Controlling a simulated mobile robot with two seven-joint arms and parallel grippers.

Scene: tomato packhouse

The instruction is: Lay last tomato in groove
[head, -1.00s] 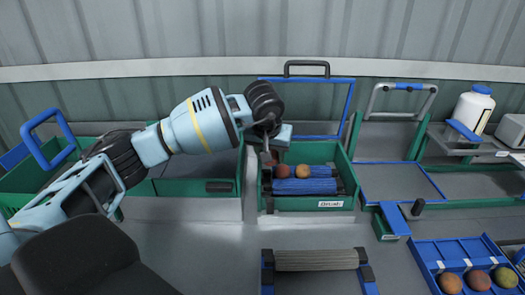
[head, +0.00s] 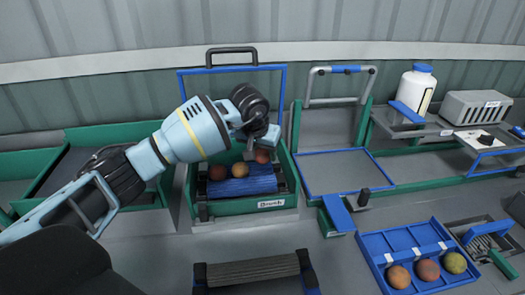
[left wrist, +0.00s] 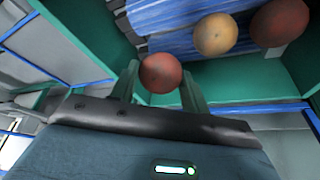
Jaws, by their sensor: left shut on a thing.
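My left gripper (head: 262,151) is shut on a red tomato (head: 262,157), above the right part of the green brush box (head: 245,206). In the left wrist view this held tomato (left wrist: 161,73) sits between the two green fingers. Blue rollers (head: 240,186) lie across the box. A dark red tomato (head: 217,172) and an orange tomato (head: 239,170) rest side by side on them, left of the held one. The wrist view shows the orange tomato (left wrist: 214,34) and dark red tomato (left wrist: 279,23) apart from the fingers. My right gripper is not in view.
A blue divided tray (head: 405,240) at the lower right holds three tomatoes in its front row. A grey ribbed roller (head: 253,270) lies in front of the box. A blue-edged frame (head: 335,172) and a shelf with a white bottle (head: 413,90) stand to the right.

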